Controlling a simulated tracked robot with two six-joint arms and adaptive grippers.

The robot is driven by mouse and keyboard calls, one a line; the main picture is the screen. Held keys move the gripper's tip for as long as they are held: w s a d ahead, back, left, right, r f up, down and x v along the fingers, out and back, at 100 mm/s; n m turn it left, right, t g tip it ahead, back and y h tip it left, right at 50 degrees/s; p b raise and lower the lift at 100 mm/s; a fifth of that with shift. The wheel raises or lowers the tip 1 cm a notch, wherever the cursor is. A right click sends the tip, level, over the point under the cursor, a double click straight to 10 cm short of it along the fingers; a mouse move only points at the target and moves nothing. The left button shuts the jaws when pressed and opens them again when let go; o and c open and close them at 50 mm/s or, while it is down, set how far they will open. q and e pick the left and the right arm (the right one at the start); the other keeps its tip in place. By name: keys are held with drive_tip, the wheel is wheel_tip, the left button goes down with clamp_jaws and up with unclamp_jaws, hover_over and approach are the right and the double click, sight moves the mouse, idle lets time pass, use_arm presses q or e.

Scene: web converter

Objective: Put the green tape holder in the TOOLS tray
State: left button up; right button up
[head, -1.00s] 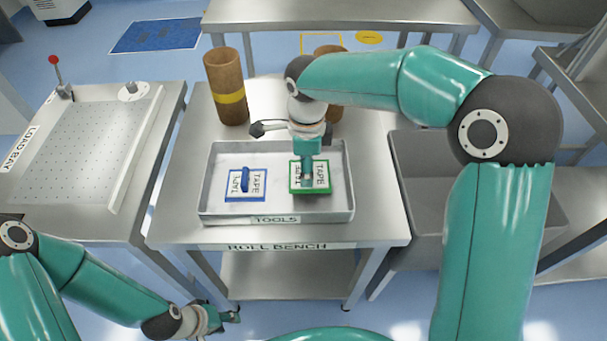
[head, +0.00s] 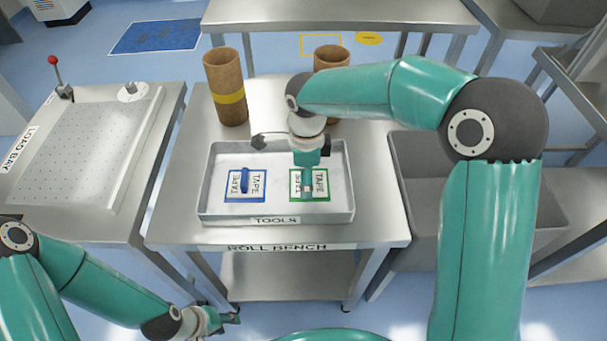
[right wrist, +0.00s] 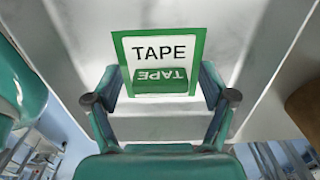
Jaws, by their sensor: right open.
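The green tape holder (head: 307,187) lies in the TOOLS tray (head: 276,220), on the green-bordered TAPE label (head: 322,183) on the right half of its floor. In the right wrist view the holder (right wrist: 160,80) shows as a green block with upside-down TAPE lettering, below the label's upright TAPE word. My right gripper (head: 309,160) is above the holder, its fingers spread apart, nothing held between them. A blue tape holder (head: 244,180) is on the blue-bordered label at left in the tray. My left gripper (head: 231,317) hangs low at the bench's front left; its jaws are too small to judge.
Two brown rolls stand behind the tray: one with a yellow band (head: 230,97) at left, another (head: 331,68) partly behind my right arm. A grey bin (head: 420,205) is right of the roll bench (head: 180,215). The LOAD BAY table (head: 85,150) is at left.

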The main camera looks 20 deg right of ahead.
drive_tip(key=shift+r, duration=0.1)
wheel_tip(320, 180, up, 12)
drive_tip(key=p, duration=0.1)
idle(0.4)
